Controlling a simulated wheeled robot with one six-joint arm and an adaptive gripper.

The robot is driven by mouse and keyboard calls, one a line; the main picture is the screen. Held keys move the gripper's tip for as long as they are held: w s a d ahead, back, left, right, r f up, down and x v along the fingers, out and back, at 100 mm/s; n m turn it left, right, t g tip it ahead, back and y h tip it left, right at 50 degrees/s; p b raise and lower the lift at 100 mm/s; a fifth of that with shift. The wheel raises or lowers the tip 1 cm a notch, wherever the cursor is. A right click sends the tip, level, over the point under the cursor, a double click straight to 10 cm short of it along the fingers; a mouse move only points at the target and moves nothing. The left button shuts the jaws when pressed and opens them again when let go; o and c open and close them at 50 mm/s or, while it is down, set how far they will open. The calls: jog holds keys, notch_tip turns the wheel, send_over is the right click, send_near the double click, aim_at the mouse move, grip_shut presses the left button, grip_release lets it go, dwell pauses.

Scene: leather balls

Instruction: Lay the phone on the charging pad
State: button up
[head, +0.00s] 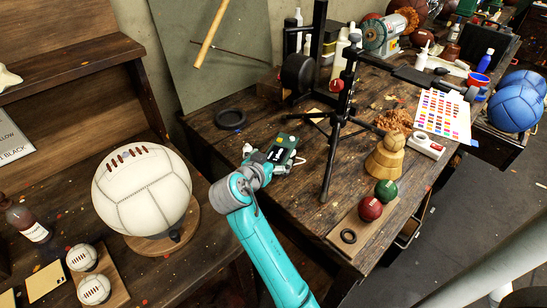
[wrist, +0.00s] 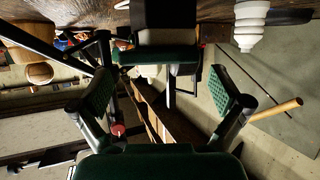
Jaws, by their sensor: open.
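No phone can be made out for certain. A flat black round thing (head: 230,119) lies on the workbench, left of my gripper. It may be the charging pad, but I cannot tell it from a plain ring. My gripper (head: 283,148) is above the workbench's left part. In the wrist view its green-padded fingers (wrist: 163,93) are wide apart, with nothing held between them.
A black tripod (head: 333,140) stands just right of my gripper. A wooden block with red and green balls (head: 371,207) is near the front edge. A large white ball (head: 142,190) is on the left bench. Bottles and a green machine (head: 381,38) stand behind.

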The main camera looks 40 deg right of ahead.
jog(key=v, duration=1)
jog(key=shift+s+a+r, duration=0.1)
jog(key=shift+s, duration=0.05)
